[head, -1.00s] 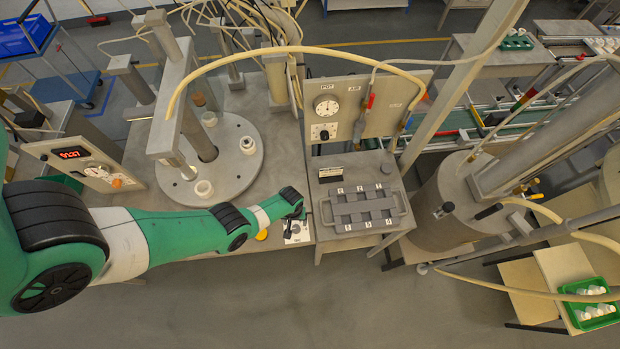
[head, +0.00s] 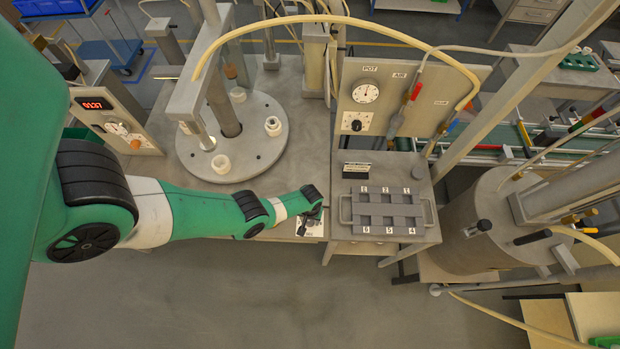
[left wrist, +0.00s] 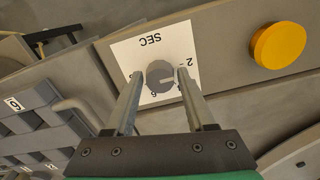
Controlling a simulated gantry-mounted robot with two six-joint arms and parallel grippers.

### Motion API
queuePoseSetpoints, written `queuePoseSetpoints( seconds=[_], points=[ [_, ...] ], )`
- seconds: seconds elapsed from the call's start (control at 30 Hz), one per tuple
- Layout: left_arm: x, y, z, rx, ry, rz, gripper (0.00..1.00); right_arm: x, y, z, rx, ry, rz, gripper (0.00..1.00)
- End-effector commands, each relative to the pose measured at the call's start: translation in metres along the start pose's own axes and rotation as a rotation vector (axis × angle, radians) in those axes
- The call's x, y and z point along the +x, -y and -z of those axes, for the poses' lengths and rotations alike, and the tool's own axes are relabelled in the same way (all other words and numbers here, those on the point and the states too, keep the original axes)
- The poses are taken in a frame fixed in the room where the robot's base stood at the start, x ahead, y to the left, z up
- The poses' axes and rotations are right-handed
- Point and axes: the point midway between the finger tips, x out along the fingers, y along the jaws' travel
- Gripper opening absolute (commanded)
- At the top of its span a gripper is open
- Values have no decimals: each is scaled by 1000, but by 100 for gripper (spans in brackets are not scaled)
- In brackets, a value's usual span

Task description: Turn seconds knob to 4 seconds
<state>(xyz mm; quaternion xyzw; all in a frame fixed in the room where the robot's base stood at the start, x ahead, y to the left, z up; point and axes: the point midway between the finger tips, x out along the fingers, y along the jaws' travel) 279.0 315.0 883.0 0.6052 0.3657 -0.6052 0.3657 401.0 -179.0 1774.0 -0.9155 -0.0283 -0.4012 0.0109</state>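The seconds knob (left wrist: 160,77) is a round grey knob on a white plate marked SEC (left wrist: 125,55) in the left wrist view. A 2 and a 6 show beside it; other marks are partly hidden by my fingers. A light notch on the knob points right in that view. My left gripper (left wrist: 160,73) has one finger on each side of the knob, with a thin gap seeming to remain, so it looks open around it. In the head view my left gripper (head: 312,210) is over the plate, hiding the knob. My right gripper is not in view.
A yellow button (left wrist: 278,46) sits beside the SEC plate. A grey numbered tray with handles (head: 388,232) stands right of it in the head view. Behind are a panel with a POT dial (head: 365,91) and a round turntable (head: 255,150). A red display (head: 93,104) is at left.

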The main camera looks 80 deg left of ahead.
Motion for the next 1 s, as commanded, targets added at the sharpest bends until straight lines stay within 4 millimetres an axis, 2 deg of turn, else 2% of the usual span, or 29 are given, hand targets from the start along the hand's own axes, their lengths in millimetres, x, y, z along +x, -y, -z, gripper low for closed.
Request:
queuePoseSetpoints(
  seconds=[0.03, 0.2, 0.3, 0.67, 1.0],
  points=[
    [0, 0, 0, 0, 0, 0, 44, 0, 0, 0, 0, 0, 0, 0],
    [0, 0, 0, 0, 0, 0, 14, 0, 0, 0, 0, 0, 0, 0],
    [0, 0, 0, 0, 0, 0, 0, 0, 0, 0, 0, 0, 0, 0],
    [0, 0, 0, 42, 0, 0, 0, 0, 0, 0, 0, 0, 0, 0],
    [0, 0, 0, 253, 0, 0, 0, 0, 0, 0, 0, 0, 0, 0]
  ],
)
